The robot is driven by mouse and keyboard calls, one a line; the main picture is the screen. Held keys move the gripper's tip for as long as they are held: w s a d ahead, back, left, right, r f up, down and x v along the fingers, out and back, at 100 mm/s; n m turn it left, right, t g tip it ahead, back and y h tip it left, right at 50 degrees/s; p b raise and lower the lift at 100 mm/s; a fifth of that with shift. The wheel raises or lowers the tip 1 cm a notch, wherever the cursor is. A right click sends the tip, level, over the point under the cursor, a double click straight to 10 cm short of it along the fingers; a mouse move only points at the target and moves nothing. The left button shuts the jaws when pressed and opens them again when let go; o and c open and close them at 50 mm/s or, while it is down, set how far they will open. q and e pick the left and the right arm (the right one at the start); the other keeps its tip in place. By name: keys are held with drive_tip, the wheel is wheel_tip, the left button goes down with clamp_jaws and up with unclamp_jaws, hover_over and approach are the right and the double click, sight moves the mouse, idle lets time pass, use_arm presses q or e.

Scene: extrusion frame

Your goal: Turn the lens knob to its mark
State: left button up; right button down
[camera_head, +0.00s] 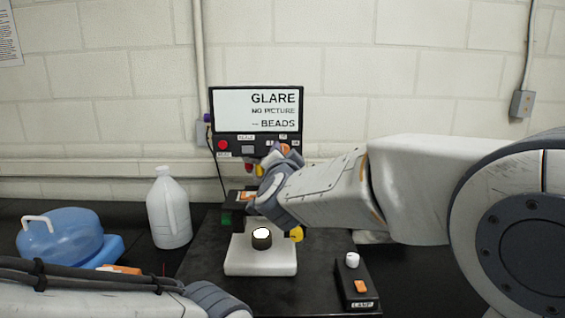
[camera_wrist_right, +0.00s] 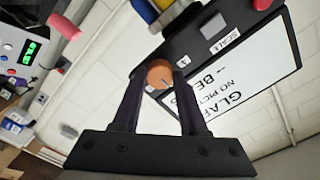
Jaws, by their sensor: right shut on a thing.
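The monitor (camera_head: 257,108) stands at the back of the bench; its screen reads GLARE, NO PICTURE, -- BEADS. An orange round knob (camera_wrist_right: 159,73) sits on its black control panel, and also shows in the head view (camera_head: 285,149). My right gripper (camera_wrist_right: 158,78) is shut on this knob, one finger on each side. A small white label (camera_wrist_right: 182,62) is beside it; I cannot read a lens name or clearly see a mark. My right wrist hides part of the panel in the head view. My left forearm lies at the bottom left; its fingers are out of view.
A white stand (camera_head: 260,262) with a dark round piece and a yellow knob (camera_head: 297,234) is below my right wrist. A lamp box (camera_head: 356,286) is to its right.

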idle(0.3)
drive_tip(key=shift+c, duration=2.2)
unclamp_jaws()
drive_tip(key=shift+s, duration=0.1)
drive_tip(key=s+b, duration=0.2)
drive_tip(key=s, duration=0.8)
drive_tip(key=shift+s, duration=0.15)
